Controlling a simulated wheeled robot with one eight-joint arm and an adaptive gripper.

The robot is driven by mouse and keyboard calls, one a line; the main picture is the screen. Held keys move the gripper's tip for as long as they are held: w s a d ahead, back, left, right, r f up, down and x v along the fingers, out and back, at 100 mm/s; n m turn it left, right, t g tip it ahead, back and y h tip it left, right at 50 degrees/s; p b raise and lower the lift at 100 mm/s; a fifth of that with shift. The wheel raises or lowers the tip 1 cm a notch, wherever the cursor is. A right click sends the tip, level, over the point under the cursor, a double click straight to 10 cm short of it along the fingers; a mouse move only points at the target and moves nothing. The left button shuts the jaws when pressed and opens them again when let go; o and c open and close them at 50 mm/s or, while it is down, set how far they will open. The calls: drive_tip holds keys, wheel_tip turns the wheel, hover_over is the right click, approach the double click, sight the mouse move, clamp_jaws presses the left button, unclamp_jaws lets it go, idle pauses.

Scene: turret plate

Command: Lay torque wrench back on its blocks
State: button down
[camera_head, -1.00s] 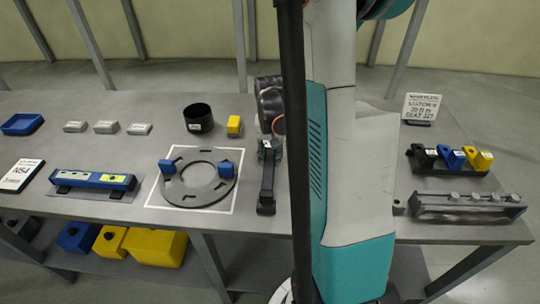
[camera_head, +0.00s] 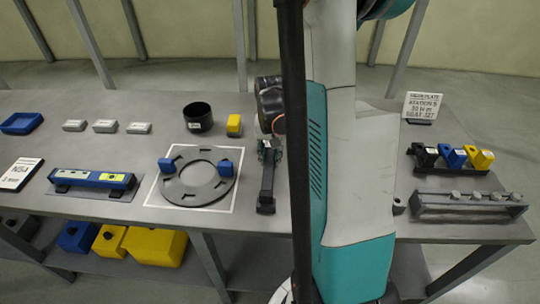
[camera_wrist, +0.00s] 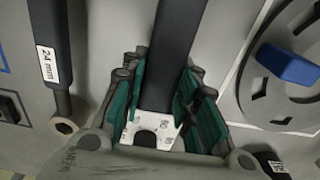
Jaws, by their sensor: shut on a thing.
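The torque wrench is a dark straight bar (camera_head: 267,182) at the right of the ring plate in the head view. In the wrist view the dark bar (camera_wrist: 178,50) runs between the green-padded fingers of my gripper (camera_wrist: 165,115). A white marked label shows on the bar at the fingers. My gripper (camera_head: 270,150) is shut on the bar. A dark block (camera_head: 265,208) shows at the bar's near end in the head view. Other supports are hidden, and I cannot tell whether the bar rests on its blocks.
The grey ring plate (camera_head: 185,190) with blue blocks lies close left of the wrench. A 24 mm wrench (camera_wrist: 52,62) lies beside my gripper in the wrist view. My arm hides the table's middle.

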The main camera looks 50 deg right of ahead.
drive_tip(key=c, duration=1.2)
unclamp_jaws()
drive_tip(key=shift+r+p, duration=2.35)
drive_tip(key=shift+r, duration=1.15)
